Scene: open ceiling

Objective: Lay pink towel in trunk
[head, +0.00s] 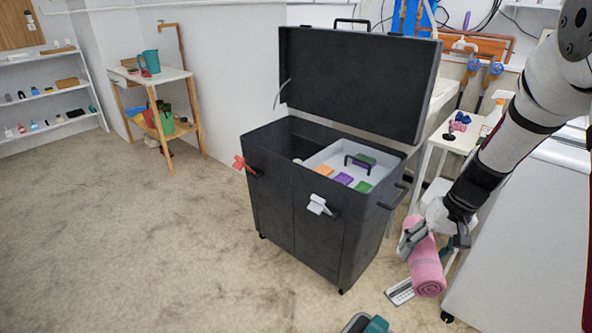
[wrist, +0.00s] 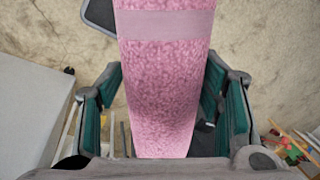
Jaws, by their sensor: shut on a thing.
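A rolled pink towel (head: 425,264) is held by my gripper (head: 434,242) to the right of the trunk, in front of a small white table. The towel also fills the middle of the wrist view (wrist: 166,85), between the two teal-padded fingers (wrist: 166,108). The trunk (head: 320,225) is a dark grey wheeled box with its lid (head: 355,82) raised. Its left part is open and dark inside. A light grey tray (head: 325,158) with coloured blocks and a dark handle sits in its right part. The trunk's floor is hidden.
A red latch (head: 243,164) and a white latch (head: 319,205) stick out from the trunk's front. A small white table (head: 455,140) with a spray bottle stands behind my arm. A grille-like item (head: 400,292) lies below the towel. Open carpet (head: 130,250) lies left.

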